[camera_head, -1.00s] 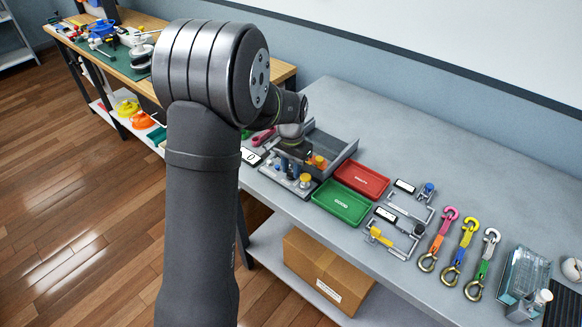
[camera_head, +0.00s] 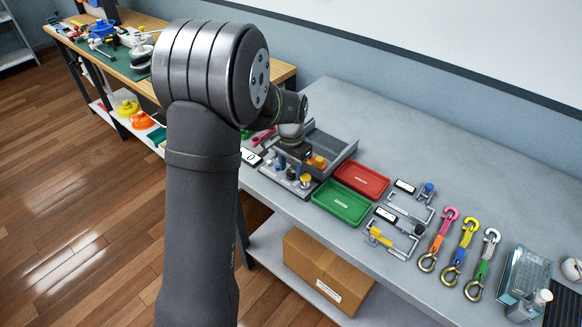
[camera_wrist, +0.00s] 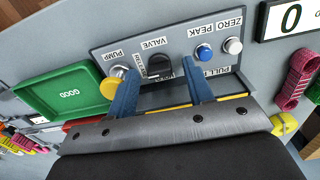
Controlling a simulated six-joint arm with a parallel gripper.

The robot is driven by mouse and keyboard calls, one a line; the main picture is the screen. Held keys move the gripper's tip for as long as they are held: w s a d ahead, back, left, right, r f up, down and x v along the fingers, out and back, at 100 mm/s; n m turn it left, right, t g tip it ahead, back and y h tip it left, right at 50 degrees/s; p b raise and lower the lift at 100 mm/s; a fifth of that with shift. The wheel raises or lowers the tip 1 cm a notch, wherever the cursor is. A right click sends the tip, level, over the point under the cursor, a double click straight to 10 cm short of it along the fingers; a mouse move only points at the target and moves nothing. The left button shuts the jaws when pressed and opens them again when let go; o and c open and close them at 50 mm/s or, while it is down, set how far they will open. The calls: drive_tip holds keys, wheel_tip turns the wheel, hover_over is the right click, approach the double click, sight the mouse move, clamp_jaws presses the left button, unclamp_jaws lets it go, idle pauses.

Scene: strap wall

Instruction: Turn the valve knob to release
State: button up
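The black valve knob (camera_wrist: 160,67) sits on a grey control panel (camera_wrist: 215,70) under the label VALVE, seen in the wrist view. My gripper (camera_wrist: 161,79) has its two blue fingers spread apart, one on each side of the knob. Gaps show between the fingers and the knob, and I cannot tell whether the tips reach its depth. A yellow pump knob (camera_wrist: 112,85) is just left of the left finger. Blue (camera_wrist: 204,53) and white (camera_wrist: 233,46) buttons are right of the knob. In the head view my gripper (camera_head: 294,158) is over the panel, and the knob is hidden.
A green GOOD tray (camera_wrist: 62,95) and a red tray (camera_head: 362,180) lie beside the panel. A display reading 0 (camera_wrist: 291,17) and a pink strap (camera_wrist: 296,80) are on the other side. Several hook straps lie farther right; the table's back is clear.

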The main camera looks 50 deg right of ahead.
sight(291, 171)
wheel_tip(291, 171, up, 18)
drive_tip(key=shift+f, duration=0.25)
idle(0.3)
idle(0.5)
wheel_tip(291, 171, down, 18)
drive_tip(key=shift+r, duration=0.2)
idle(0.4)
